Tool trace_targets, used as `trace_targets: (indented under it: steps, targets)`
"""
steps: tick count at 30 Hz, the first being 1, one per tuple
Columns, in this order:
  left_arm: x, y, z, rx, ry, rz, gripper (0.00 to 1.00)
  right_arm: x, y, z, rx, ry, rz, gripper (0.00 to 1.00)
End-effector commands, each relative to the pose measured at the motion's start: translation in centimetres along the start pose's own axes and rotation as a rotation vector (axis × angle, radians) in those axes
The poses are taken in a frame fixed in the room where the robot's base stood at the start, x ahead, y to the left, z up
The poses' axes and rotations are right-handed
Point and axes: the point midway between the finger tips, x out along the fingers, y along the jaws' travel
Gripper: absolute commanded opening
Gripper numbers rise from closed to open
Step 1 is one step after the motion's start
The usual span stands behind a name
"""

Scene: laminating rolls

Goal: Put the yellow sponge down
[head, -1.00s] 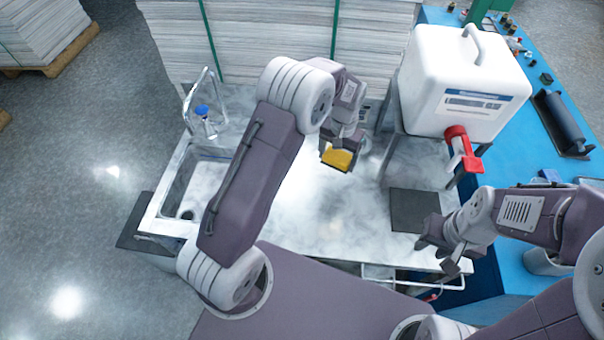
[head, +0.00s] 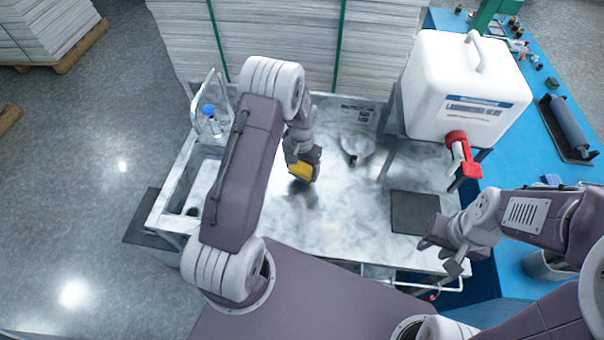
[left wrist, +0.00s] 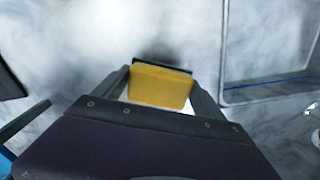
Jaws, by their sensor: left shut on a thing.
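The yellow sponge (head: 301,171) is in my left gripper (head: 303,166), over the middle of the marbled counter (head: 330,215). In the left wrist view the sponge (left wrist: 158,87) sits between the two fingers of my left gripper (left wrist: 160,85), with a dark layer along its far edge. A dark shadow lies on the counter close to it; I cannot tell whether the sponge touches the surface. My right gripper (head: 447,255) is at the counter's right front corner and holds nothing that I can see; its fingers look apart.
The sink (head: 190,195) with a blue-capped bottle (head: 209,112) behind is at left. A dark square mat (head: 414,212) lies at right. A white canister (head: 468,85) with a red tap (head: 463,155) stands at back right. A clear funnel-like item (head: 356,147) is near the paper stack (head: 290,40).

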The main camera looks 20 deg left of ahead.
Motion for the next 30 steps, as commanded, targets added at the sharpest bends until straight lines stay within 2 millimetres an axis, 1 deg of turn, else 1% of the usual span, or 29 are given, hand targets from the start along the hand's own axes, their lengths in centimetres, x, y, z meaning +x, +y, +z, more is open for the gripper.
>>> trace_targets:
  steps: [2, 6, 8, 16, 24, 25, 26, 27, 30]
  targets:
    - [0.7, 0.0, 0.1, 0.000, -0.004, 0.001, 0.30, -0.3, 0.0, 0.0, 0.000, 0.000, 0.000, 0.36]
    - [3.1, 0.1, 0.1, 0.000, -0.004, 0.001, 0.30, -1.0, 0.0, -0.1, 0.000, 0.000, 0.000, 0.36]
    - [3.8, 0.1, 0.1, 0.000, -0.003, 0.001, 0.30, -1.1, 0.0, -0.1, 0.000, 0.000, 0.000, 0.36]
    - [4.1, 0.1, 0.0, -0.001, -0.001, 0.000, 0.30, -0.9, 0.0, -0.1, 0.000, 0.000, 0.000, 0.36]
    - [5.1, 0.1, 0.0, -0.001, -0.001, 0.000, 0.30, -0.1, 0.0, 0.0, 0.000, 0.000, 0.000, 0.36]
    - [5.0, 0.1, 0.0, -0.001, -0.002, 0.000, 0.86, -0.2, 0.0, 0.0, 0.000, 0.000, 0.000, 0.36]
    - [5.0, 0.1, 0.1, -0.001, -0.002, 0.001, 0.95, -0.2, 0.0, 0.0, 0.000, 0.000, 0.000, 0.36]
    - [5.0, 0.1, 0.1, -0.001, -0.003, 0.001, 1.00, -0.2, 0.0, 0.0, 0.000, 0.000, 0.000, 0.36]
    - [5.1, 0.2, 0.2, -0.001, -0.007, 0.002, 1.00, -0.2, 0.0, 0.0, 0.000, 0.000, 0.000, 0.36]
